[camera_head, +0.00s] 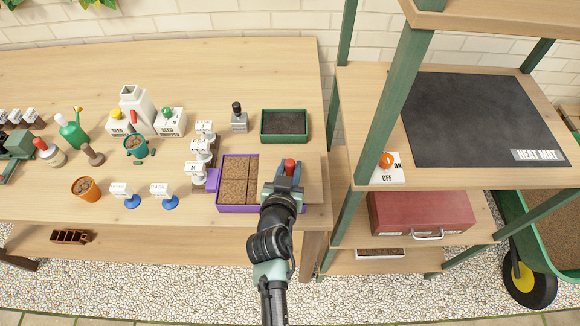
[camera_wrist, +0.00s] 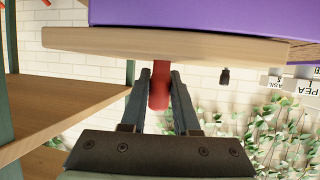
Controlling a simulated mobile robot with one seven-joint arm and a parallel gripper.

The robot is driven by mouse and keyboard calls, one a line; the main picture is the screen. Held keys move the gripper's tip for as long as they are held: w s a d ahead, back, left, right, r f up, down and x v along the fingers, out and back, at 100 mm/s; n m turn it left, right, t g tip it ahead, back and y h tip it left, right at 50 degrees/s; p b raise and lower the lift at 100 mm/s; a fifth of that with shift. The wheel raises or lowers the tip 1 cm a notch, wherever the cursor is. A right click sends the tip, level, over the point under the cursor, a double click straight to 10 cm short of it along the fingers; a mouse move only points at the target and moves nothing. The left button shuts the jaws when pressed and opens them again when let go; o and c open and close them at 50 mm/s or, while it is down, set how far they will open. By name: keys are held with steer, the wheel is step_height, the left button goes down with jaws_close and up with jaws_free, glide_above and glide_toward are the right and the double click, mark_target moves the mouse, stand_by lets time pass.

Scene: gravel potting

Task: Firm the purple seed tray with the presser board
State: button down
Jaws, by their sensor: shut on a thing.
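The purple seed tray (camera_head: 237,209) sits near the right end of the bench, with brown soil showing in its left compartments. The presser board (camera_head: 313,180), a flat light-wood plate with a red handle, lies over the tray's right part and hides the soil there. My gripper (camera_head: 287,174) is shut on the red handle (camera_wrist: 160,92), with one finger on each side. The wrist view is upside down; it shows the board's edge (camera_wrist: 180,45) against the purple tray wall (camera_wrist: 210,17). I cannot tell whether the board touches the soil.
White dibber-like labelled stands (camera_head: 198,160) stand close left of the tray. A green tray of dark soil (camera_head: 284,126) and a small black-knobbed block (camera_head: 239,118) are behind it. A shelf with a heat mat (camera_head: 485,120) rises at right. The back left bench is clear.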

steer(key=shift+s+f, duration=0.2)
steer(key=shift+f, duration=0.1)
steer(key=shift+w+r+p, duration=0.15)
steer(key=shift+r+p, duration=1)
steer(key=shift+r, duration=0.5)
